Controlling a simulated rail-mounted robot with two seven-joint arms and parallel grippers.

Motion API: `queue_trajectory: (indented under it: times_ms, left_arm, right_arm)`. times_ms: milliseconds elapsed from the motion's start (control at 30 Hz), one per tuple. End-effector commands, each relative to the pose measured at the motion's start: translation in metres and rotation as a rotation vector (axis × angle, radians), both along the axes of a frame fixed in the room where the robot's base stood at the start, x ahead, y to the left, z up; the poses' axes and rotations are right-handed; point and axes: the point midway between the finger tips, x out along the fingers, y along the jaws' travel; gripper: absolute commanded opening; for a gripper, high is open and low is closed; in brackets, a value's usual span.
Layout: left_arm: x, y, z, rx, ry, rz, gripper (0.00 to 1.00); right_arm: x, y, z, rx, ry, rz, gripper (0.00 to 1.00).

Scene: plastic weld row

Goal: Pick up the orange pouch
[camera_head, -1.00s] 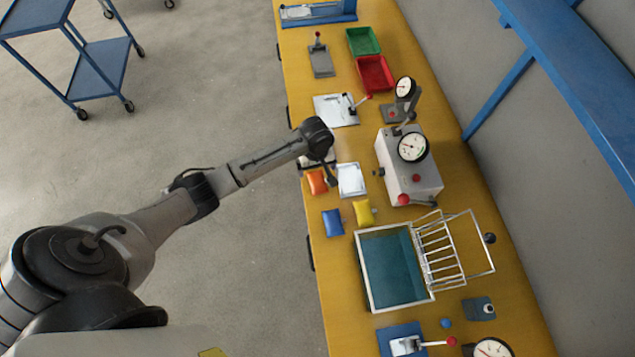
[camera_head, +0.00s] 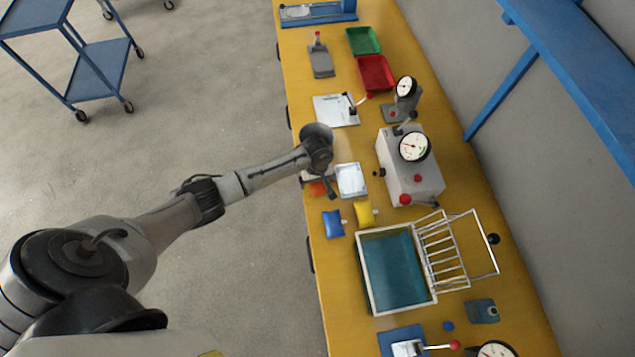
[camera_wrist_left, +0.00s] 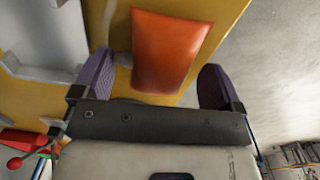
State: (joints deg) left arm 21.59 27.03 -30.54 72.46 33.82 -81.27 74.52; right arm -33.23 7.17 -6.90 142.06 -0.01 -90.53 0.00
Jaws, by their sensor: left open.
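The orange pouch (camera_head: 317,189) lies near the front edge of the yellow bench, mostly hidden by my left arm in the head view. In the left wrist view the pouch (camera_wrist_left: 170,48) shows large, its near end between and just beyond the fingers. My left gripper (camera_head: 324,186) is above the bench at the pouch. Its two purple-padded fingers (camera_wrist_left: 155,85) are wide apart, with one on either side of the pouch's near end. I cannot tell how high above the pouch they are. My right gripper is not in view.
A white tray (camera_head: 351,190) lies close beside the pouch. A blue pouch (camera_head: 332,223) and a yellow pouch (camera_head: 364,214) lie nearby. A framed blue-green basin (camera_head: 363,268) and a grey box with a dial (camera_head: 408,178) stand further along and behind.

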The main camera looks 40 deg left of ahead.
Motion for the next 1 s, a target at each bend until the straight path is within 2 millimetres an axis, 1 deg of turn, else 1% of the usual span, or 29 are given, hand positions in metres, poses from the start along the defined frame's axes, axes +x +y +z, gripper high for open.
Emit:
queue_trajectory:
  times_ms: [167,500,600,867,1000]
  left_arm:
    - [0.000,0.000,0.000,-0.001,-0.001,-0.001,0.92]
    - [0.000,0.000,0.000,0.000,0.000,-0.001,0.59]
    - [0.000,0.000,0.000,-0.001,-0.001,-0.001,0.51]
    - [0.000,0.000,0.002,-0.001,-0.001,-0.001,0.51]
    - [0.000,-0.001,0.010,-0.001,-0.002,-0.002,0.51]
  right_arm:
    - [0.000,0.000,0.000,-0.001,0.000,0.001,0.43]
    - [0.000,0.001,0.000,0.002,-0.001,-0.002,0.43]
    - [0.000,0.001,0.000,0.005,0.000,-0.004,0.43]
    - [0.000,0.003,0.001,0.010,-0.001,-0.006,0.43]
    - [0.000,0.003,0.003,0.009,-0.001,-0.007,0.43]
